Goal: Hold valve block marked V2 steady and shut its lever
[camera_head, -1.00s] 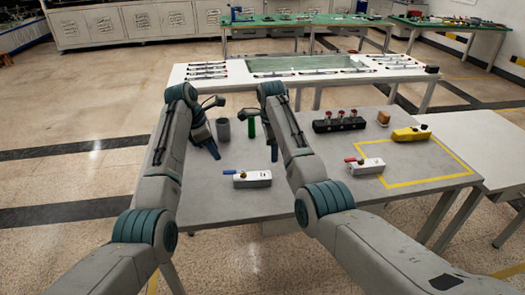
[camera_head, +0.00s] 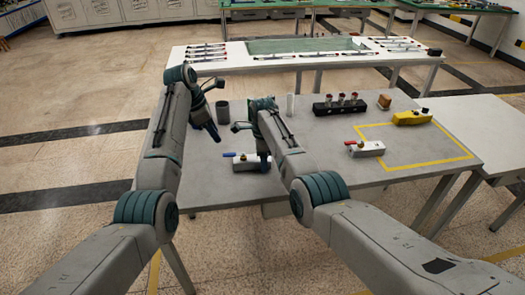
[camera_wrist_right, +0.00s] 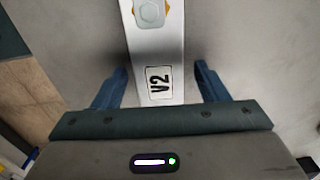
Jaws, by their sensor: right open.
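The valve block marked V2 (camera_wrist_right: 158,85) is a pale block with a black-on-white label in the right wrist view. In the head view it is the white block (camera_head: 243,166) with a blue lever (camera_head: 229,155) at its left end. My right gripper (camera_wrist_right: 158,88) is open, with one blue finger on each side of the block; I cannot tell whether they touch it. In the head view my right gripper (camera_head: 264,161) is at the block's right part and hides some of it. My left gripper (camera_head: 213,132) is left of and behind the block, pointing down; its jaw opening is unclear.
A white block with a red lever (camera_head: 366,148) lies by the yellow-taped area. A yellow block (camera_head: 411,118), a black base with several red knobs (camera_head: 341,105), a brown block (camera_head: 384,101), a grey cup (camera_head: 222,113) and a white cylinder (camera_head: 290,105) stand toward the back.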

